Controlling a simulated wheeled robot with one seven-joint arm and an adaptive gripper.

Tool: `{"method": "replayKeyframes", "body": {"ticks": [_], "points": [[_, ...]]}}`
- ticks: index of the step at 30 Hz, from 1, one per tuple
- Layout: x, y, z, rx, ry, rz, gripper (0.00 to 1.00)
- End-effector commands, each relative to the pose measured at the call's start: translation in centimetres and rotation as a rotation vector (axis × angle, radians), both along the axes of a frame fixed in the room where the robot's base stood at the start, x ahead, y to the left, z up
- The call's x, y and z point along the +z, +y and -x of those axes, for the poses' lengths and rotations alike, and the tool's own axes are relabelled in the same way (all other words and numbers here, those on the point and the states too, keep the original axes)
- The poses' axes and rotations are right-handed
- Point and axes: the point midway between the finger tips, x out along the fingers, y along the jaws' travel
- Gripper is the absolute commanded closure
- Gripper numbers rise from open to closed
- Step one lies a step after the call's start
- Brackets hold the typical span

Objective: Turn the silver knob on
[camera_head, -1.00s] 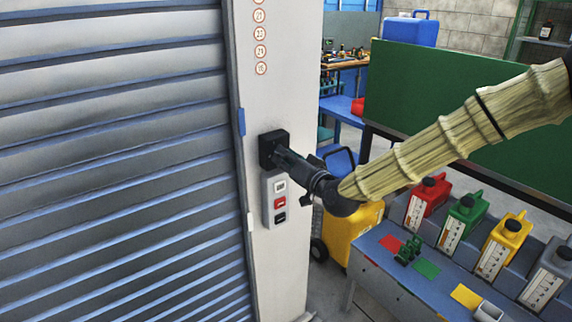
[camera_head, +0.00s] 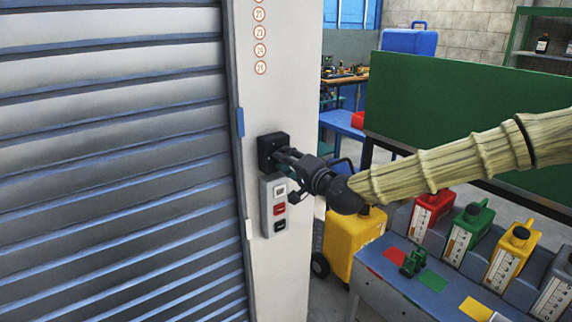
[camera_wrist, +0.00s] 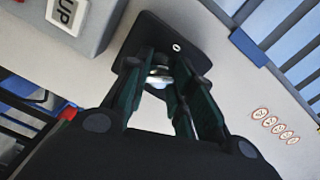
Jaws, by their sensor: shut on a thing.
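The silver knob (camera_wrist: 160,74) shows in the wrist view between my fingers, on a black plate (camera_wrist: 200,56). In the head view the black plate (camera_head: 268,148) is fixed to the pale post beside the shutter. My gripper (camera_head: 283,157) reaches the plate from the right, and its fingers hide the knob there. In the wrist view my gripper (camera_wrist: 165,82) has its fingers on either side of the knob, shut on it. The knob's exact turn angle cannot be told.
The roller shutter (camera_head: 120,170) is to the left. A blue bench (camera_head: 380,280) with several fuel cans and a yellow bin (camera_head: 345,232) stand right.

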Motion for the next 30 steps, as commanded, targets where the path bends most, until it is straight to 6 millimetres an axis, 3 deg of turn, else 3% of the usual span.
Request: {"method": "replayKeyframes", "body": {"ticks": [16, 17, 20, 30], "points": [[-0.03, -0.03, -0.02, -0.001, 0.014, -0.019, 1.00], [-0.04, -0.04, -0.02, -0.001, 0.014, -0.019, 0.71], [-0.03, -0.03, -0.02, -0.001, 0.014, -0.019, 0.53], [0.00, -0.08, 0.09, 0.000, 0.013, -0.019, 0.53]]}}
